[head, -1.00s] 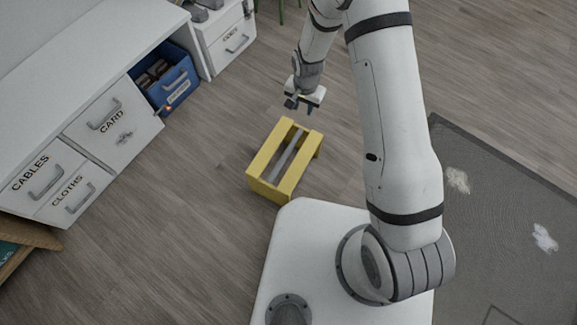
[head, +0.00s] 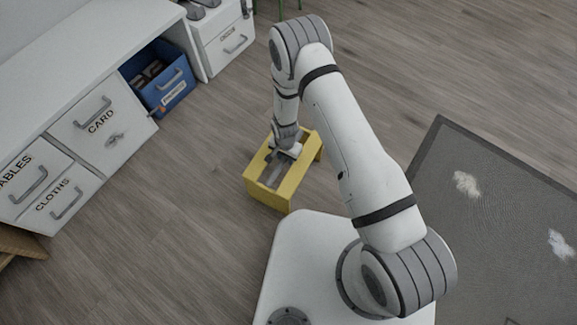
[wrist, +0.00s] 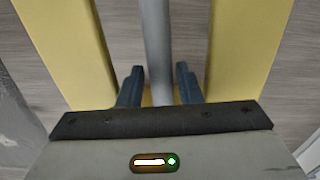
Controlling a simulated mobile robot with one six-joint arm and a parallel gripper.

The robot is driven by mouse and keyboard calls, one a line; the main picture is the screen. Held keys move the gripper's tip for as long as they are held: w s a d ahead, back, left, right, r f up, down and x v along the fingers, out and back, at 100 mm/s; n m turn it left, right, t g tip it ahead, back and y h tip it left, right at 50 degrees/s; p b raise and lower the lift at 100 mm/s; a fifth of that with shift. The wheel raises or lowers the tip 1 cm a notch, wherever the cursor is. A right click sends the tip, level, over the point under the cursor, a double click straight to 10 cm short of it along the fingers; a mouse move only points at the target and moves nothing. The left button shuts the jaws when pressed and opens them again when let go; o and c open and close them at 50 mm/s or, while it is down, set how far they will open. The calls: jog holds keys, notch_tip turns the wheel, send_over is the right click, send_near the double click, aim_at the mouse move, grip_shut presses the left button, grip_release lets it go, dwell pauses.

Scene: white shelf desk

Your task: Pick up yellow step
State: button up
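The yellow step (head: 294,187) stands on the wooden floor just beyond my white base in the head view. It has two yellow boards with a grey bar along the gap between them. In the wrist view the yellow step (wrist: 245,50) shows as a board on each side, with the grey bar (wrist: 156,40) in the middle. My gripper (wrist: 159,85) is open, one finger on each side of the bar, with gaps left between fingers and bar. In the head view my gripper (head: 276,160) is down at the step's top, its fingertips hard to make out.
White drawers (head: 103,125) and a blue bin (head: 160,80) line the left side under the white desk. A dark grey mat (head: 490,200) with pale patches lies at right. Open floor surrounds the step on its left and far sides.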

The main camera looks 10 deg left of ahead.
notch_tip(320, 180, down, 3)
jog(key=shift+f+b, duration=0.1)
jog(key=shift+b, duration=0.25)
jog(key=shift+s, duration=0.1)
grip_shut()
dwell(1.1)
